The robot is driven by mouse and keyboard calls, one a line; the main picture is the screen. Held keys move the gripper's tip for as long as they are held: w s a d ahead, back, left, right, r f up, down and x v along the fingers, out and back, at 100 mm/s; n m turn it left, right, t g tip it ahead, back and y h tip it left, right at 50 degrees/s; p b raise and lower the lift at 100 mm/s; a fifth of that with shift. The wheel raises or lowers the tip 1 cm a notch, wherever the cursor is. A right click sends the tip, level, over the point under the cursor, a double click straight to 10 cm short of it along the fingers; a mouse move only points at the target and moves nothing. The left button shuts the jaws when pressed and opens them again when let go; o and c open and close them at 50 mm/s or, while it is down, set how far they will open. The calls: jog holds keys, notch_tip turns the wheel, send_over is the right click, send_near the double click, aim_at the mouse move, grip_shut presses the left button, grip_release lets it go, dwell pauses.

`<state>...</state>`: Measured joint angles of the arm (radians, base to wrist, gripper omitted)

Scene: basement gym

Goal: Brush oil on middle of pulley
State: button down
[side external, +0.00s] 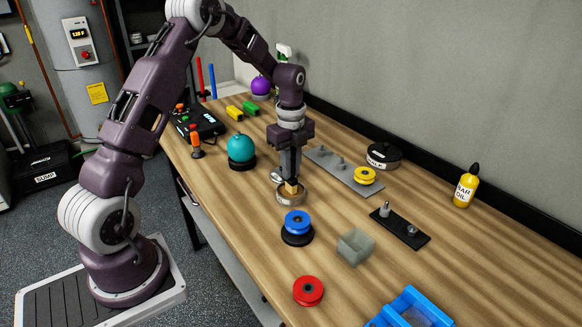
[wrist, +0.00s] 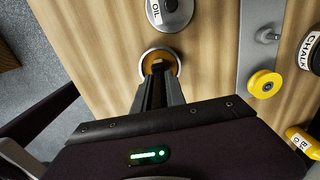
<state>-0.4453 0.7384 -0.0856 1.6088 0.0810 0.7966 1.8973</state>
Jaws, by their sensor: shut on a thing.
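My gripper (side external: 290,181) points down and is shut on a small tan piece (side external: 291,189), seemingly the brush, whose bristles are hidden. It is at a shallow round metal dish (side external: 280,199); the wrist view shows the dish (wrist: 145,62) with amber-brown inside, around my fingertips (wrist: 158,68). A grey round can labelled OIL (wrist: 182,14) is beside the dish, mostly behind my gripper in the side view. A yellow pulley (side external: 365,175) sits on a long grey plate (side external: 337,173), right of my gripper; it also shows in the wrist view (wrist: 265,84). A blue pulley (side external: 297,220) is on a black base; a red pulley (side external: 308,290) lies nearer.
A chalk tin (side external: 383,155) and BAR OIL bottle (side external: 465,187) are near the wall. A teal ball (side external: 241,148) stands left of my gripper.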

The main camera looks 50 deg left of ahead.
dwell(0.4)
jog(key=shift+r, duration=3.45)
